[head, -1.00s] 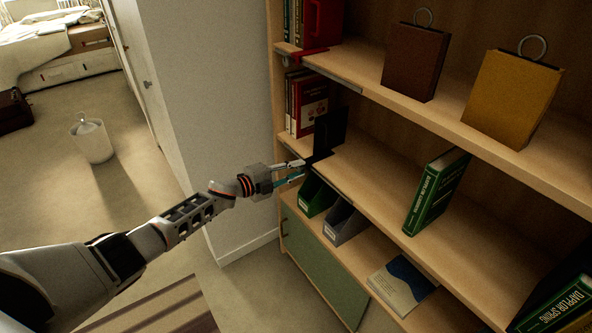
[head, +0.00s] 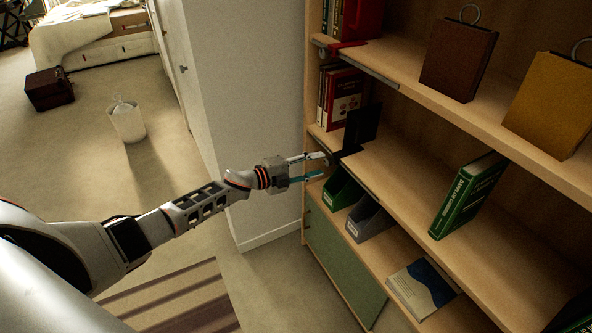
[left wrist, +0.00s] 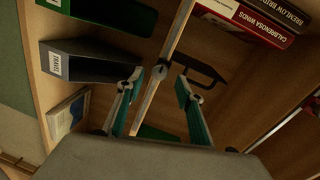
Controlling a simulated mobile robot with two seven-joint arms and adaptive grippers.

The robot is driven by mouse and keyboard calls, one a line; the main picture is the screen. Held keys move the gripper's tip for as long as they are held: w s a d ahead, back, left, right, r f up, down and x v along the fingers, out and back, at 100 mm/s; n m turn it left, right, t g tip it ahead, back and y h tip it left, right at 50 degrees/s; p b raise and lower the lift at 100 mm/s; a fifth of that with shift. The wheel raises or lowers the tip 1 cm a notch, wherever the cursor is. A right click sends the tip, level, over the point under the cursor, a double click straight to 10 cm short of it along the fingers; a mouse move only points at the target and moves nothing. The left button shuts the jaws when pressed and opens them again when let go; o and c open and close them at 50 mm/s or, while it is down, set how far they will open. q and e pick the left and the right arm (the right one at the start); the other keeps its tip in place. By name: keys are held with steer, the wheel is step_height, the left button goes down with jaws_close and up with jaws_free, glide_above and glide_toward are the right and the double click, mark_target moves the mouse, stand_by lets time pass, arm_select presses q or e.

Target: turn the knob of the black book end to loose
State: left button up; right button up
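The black book end (head: 361,128) stands upright on the middle shelf, beside red books at its left end. Its dark lower part reaches the front edge of the shelf. My left gripper (head: 322,166) is just left of that edge, with its two fingers apart. In the left wrist view the open fingers (left wrist: 161,84) point at the shelf edge, and the black book end (left wrist: 202,66) shows behind it. A small round piece (left wrist: 160,71) lies between the fingertips and may be the knob. I cannot tell whether a finger touches it. My right gripper is not in view.
A red book end (head: 352,45) is on the upper shelf, near a brown block (head: 458,60) and a yellow block (head: 553,105). Green (head: 341,188) and grey (head: 368,220) file holders stand below my left gripper. A green book (head: 466,196) leans on the middle shelf.

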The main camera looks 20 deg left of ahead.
arm_select(q)
steer(key=v, duration=0.8)
steer(key=shift+s+a, duration=0.15)
steer(key=shift+s, duration=0.1)
steer(key=s+d+f+n+t+y, duration=0.1)
steer(key=s+d+f+n, duration=0.4)
steer(key=s+d+f, duration=0.15)
steer(key=s+d+f+n+g+y, duration=0.1)
steer(key=s+f+n+y, duration=0.2)
steer(key=s, duration=1)
steer(key=s+d+f+n+g+y, duration=0.2)
steer(key=s+f+n+y, duration=0.1)
steer(key=s+f+n, duration=0.5)
steer(key=s+n, duration=0.3)
steer(key=s, duration=0.3)
steer(key=shift+d+f+y, duration=0.3)
steer(key=shift+d+f, duration=0.05)
steer(key=shift+f, duration=0.05)
